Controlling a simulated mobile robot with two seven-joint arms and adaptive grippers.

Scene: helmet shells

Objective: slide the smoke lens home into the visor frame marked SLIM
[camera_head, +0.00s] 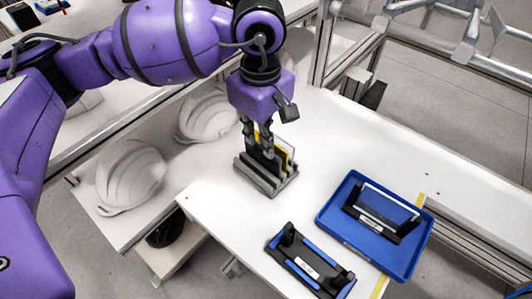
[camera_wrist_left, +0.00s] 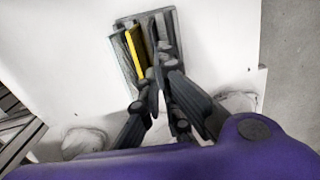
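My left gripper (camera_head: 257,148) points down at a grey slotted rack (camera_head: 250,178) on the white table. Its fingertips are at a dark lens (camera_head: 262,155) standing in the rack, but whether they press on it is unclear. The left wrist view also shows the gripper (camera_wrist_left: 158,74) over the rack (camera_wrist_left: 120,58). One visor frame (camera_head: 310,262), black with blue sides and a white label, lies at the table's front. Another black frame (camera_head: 401,231) lies in a blue tray, with a clear pane in it. Label writing is too small to read. My right gripper is out of view.
A yellow lens (camera_wrist_left: 134,52) and a clear pane (camera_head: 290,153) stand beside the dark one in the rack. The blue tray (camera_head: 340,236) is at right, near a yellow strip (camera_head: 380,287). White helmet shells (camera_head: 131,177) sit on a lower surface at left. Table between rack and tray is clear.

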